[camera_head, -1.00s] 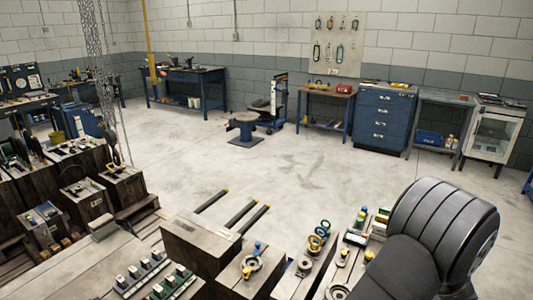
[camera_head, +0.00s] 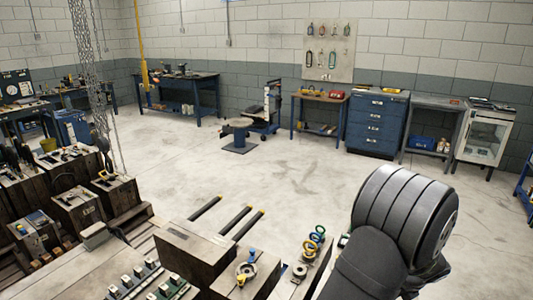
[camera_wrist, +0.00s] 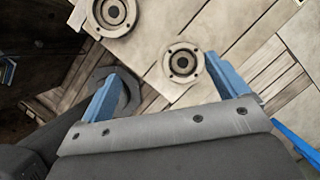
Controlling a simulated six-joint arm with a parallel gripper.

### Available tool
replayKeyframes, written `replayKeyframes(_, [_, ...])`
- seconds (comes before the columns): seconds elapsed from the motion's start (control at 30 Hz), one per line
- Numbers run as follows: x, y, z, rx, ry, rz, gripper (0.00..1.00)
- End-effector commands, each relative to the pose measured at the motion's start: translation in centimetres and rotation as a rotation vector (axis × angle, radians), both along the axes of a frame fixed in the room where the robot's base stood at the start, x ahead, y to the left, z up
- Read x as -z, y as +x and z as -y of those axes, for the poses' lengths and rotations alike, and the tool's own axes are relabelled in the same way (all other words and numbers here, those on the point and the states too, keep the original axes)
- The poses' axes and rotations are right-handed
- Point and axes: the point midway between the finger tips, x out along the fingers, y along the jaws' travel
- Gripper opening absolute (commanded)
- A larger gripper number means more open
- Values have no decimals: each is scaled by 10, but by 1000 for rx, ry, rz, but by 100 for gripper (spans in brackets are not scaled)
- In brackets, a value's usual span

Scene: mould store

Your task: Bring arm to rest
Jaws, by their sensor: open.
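My gripper (camera_wrist: 165,85) shows in the wrist view with its two blue fingers spread wide apart and nothing between them. It points down over wooden block tops. A round metal ring fitting (camera_wrist: 182,63) lies on a block near the right finger, and a second ring fitting (camera_wrist: 113,14) lies farther up. In the head view my dark grey arm fills the lower right, and the gripper itself is hidden.
Wooden blocks (camera_head: 196,250) with fittings stand in front, with dark forks (camera_head: 235,220) beyond them. More wooden blocks (camera_head: 78,208) stand at left under hanging chains (camera_head: 98,80). A blue cabinet (camera_head: 375,125) stands against the back wall.

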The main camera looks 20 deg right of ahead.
Motion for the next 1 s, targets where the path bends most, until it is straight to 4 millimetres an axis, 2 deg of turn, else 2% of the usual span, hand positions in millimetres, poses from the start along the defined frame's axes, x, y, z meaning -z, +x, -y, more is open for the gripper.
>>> replayKeyframes(0.1, [0, 24, -9, -35, -2, -1, 92])
replayKeyframes(0.4, [-1, 78, -36, -112, -1, -3, 92])
replayKeyframes(1.0, [-2, 176, -104, -260, -1, -6, 92])
